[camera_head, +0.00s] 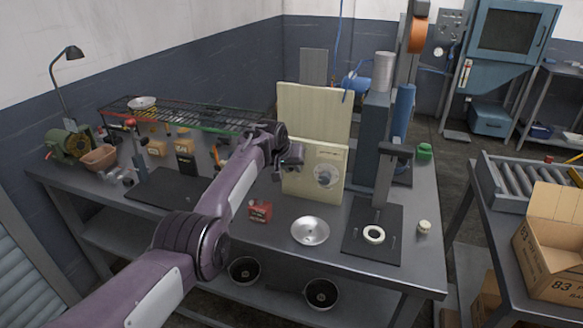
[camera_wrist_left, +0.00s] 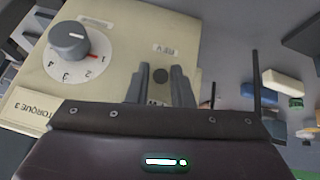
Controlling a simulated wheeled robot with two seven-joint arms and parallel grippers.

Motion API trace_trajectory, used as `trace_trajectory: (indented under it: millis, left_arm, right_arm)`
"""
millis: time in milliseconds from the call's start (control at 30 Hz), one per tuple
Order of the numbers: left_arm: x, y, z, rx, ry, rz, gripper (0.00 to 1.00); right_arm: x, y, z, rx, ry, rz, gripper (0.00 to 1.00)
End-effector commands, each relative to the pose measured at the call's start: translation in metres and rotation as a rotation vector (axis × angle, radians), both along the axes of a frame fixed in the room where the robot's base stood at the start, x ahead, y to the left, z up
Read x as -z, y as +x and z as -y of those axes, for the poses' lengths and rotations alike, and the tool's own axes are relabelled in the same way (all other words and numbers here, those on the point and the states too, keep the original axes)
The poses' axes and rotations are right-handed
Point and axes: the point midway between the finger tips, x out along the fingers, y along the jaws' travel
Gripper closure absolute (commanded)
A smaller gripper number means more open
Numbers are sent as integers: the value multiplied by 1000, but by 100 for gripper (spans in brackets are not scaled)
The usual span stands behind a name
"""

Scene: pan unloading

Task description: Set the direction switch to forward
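The cream control box (camera_head: 302,181) stands on the bench. It also shows in the left wrist view (camera_wrist_left: 112,17), with a numbered dial, a REV label and a TORQUE 3 label. A small dark round part (camera_wrist_left: 160,75), apparently the direction switch, sits below the REV label. A lower label is partly hidden by the fingers. My left gripper (camera_head: 298,160) is at the box's face in the head view. In the wrist view my left gripper (camera_wrist_left: 161,80) has its fingers apart, one on each side of the dark part, with no clear contact. The switch's setting cannot be told. My right gripper is out of view.
A taller cream panel (camera_head: 314,104) stands behind the box. A red box (camera_head: 260,211), a metal bowl (camera_head: 310,231) and a dark press stand (camera_head: 362,216) with a pale ring are on the bench nearby. A wire rack (camera_head: 190,112) stands at the left.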

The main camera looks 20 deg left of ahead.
Motion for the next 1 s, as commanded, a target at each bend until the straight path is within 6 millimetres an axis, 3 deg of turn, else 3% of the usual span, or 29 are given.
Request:
trace_trajectory:
  millis: [367, 567, 1000]
  left_arm:
    - [-7, -3, 0, 2, -2, 2, 80]
    - [-23, -15, -3, 0, 1, 2, 80]
    - [-62, -40, -8, 0, -1, 1, 80]
  right_arm:
    - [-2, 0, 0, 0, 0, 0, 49]
    - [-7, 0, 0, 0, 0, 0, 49]
    - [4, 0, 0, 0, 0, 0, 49]
